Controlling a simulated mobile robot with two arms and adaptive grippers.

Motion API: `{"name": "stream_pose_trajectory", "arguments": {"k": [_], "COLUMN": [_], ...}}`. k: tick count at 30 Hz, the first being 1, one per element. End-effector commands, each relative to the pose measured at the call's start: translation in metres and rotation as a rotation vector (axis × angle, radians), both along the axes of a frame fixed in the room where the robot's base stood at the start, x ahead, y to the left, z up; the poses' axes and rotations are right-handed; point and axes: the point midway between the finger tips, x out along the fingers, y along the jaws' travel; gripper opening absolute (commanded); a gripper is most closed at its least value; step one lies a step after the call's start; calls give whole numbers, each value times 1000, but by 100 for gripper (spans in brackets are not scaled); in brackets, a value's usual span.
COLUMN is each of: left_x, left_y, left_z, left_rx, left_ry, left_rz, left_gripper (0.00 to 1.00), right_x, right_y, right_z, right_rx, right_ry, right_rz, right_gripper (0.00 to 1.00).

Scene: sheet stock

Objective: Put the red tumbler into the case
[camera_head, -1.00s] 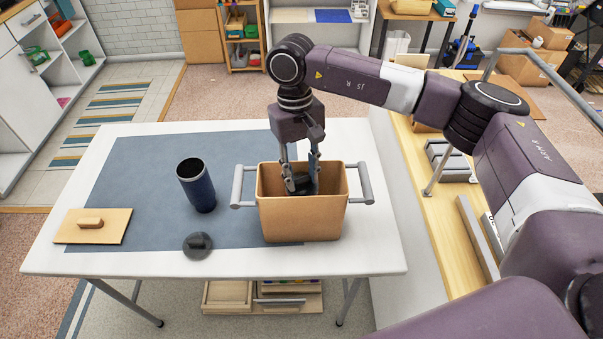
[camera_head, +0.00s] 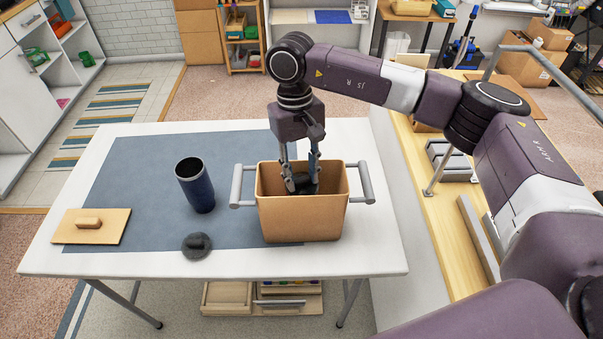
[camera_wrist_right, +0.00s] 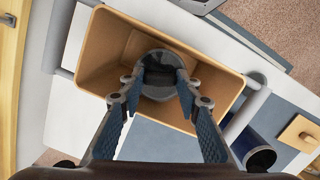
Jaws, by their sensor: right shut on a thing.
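The tan case (camera_head: 302,222), open at the top with grey side handles, stands at the right of the white table. My right gripper (camera_head: 302,187) reaches down into it, shut on a dark grey round-topped thing. In the right wrist view this dark round thing (camera_wrist_right: 158,78) sits between my two fingers inside the case (camera_wrist_right: 104,58); its lower part is hidden. I see no red on it, and no red tumbler shows elsewhere. A dark blue tumbler (camera_head: 198,190) stands upright and open on the mat, left of the case. My left gripper is not in view.
A dark grey round lid with a knob (camera_head: 197,246) lies near the table's front edge. A wooden board with a handle (camera_head: 110,232) lies at the left. The blue-grey mat (camera_head: 130,180) has free room around the tumbler. A wooden bench (camera_head: 440,240) is at the right.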

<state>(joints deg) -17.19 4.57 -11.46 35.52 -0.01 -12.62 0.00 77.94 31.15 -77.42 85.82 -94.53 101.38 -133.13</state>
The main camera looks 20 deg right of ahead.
Motion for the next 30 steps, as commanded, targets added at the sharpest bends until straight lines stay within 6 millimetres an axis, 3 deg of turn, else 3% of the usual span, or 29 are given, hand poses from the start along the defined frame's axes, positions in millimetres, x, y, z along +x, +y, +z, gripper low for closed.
{"name": "stream_pose_trajectory", "arguments": {"k": [30], "left_x": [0], "left_y": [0], "left_z": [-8], "left_rx": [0], "left_ry": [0], "left_rz": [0], "left_gripper": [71], "right_x": [0], "right_y": [0], "right_z": [-1], "right_rx": [0], "right_ry": [-1], "right_rz": [0], "right_gripper": [2]}}
